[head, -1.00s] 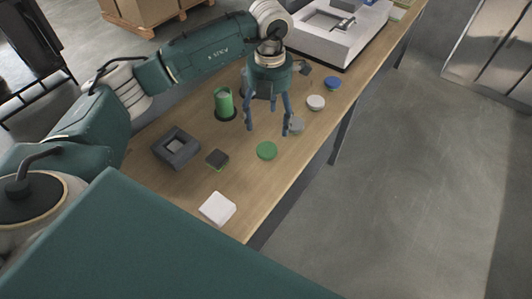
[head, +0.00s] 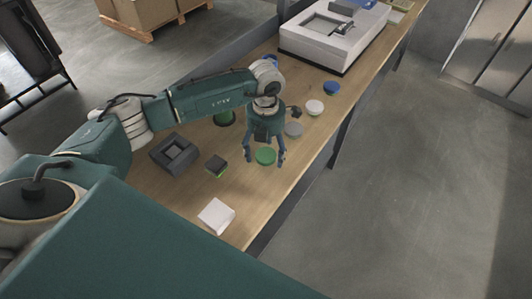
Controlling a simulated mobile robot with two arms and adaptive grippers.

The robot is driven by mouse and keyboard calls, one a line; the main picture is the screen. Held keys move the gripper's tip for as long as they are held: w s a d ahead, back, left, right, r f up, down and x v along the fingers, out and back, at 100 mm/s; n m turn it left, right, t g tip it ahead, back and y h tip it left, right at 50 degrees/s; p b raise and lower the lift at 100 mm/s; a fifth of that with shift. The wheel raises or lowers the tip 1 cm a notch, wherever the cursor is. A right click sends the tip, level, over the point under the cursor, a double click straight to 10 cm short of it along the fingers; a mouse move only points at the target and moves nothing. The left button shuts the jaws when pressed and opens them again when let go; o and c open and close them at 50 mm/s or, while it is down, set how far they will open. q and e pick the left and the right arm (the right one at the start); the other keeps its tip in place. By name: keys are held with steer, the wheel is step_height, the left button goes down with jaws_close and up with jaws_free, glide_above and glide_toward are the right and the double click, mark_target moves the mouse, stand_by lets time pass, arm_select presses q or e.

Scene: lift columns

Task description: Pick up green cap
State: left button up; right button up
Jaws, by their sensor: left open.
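The green cap (head: 265,156) is a flat round disc lying on the wooden table. My left gripper (head: 265,163) is open above it, pointing down, with one finger on either side of the cap in the head view. I cannot tell how high the fingertips are over the table. Part of the cap's far edge is close under the gripper body. My right gripper is not in view.
A grey cap (head: 293,130), a white cap (head: 314,107) and a blue cap (head: 331,88) lie behind. A dark square holder (head: 174,152), a small dark block (head: 216,166) and a white block (head: 216,216) stand left and in front. A white machine (head: 333,38) is at the back.

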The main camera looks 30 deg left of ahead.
arm_select(q)
steer(key=shift+f, duration=1)
steer(key=c, duration=1.2)
steer(key=shift+r, duration=0.15)
